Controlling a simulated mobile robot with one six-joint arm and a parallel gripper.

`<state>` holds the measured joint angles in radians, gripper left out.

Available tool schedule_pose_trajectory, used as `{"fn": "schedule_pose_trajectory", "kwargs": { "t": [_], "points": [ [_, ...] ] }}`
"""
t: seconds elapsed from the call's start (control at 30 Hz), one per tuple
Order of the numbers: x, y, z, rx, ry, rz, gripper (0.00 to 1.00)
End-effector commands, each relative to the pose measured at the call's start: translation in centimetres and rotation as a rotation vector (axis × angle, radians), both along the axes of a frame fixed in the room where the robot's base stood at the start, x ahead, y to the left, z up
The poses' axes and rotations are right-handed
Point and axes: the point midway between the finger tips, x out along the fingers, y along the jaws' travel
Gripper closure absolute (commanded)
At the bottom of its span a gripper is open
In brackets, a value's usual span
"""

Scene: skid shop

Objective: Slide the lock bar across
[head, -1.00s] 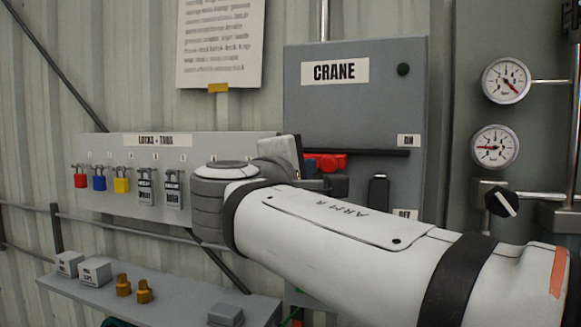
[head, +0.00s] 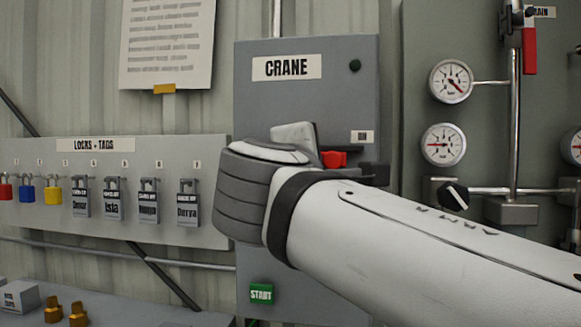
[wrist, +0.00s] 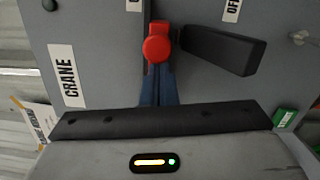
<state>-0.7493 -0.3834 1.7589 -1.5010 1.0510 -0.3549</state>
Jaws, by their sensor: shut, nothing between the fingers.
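The grey CRANE box (head: 300,100) is on the wall in the head view. The lock bar's red end (head: 332,159) shows at the box's right part, below the ON label; in the wrist view its round red knob (wrist: 157,48) is at top centre. My gripper (wrist: 158,84) is shut, with blue fingers pointing at the knob and seeming to touch it; nothing is held between them. In the head view my wrist and arm hide most of the bar and of the gripper. A black switch handle (wrist: 222,52) lies beside the knob in the wrist view, towards the OFF label.
A rack of padlocks (head: 110,150) is on the left wall, with a shelf (head: 115,305) below it. A green START button (head: 261,292) is low on the box. Gauges (head: 443,145) and pipes stand to the right of the box, behind my arm.

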Motion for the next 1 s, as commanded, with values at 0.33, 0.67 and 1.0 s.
{"fn": "schedule_pose_trajectory", "kwargs": {
  "t": [0.33, 0.67, 1.0],
  "points": [
    [0.3, 2.2, -0.6, -0.001, 0.001, -0.001, 1.0],
    [-3.3, 5.1, -1.0, 0.0, -0.001, -0.005, 1.0],
    [-7.6, 6.3, -1.1, -0.001, 0.001, -0.012, 1.0]
  ]
}}
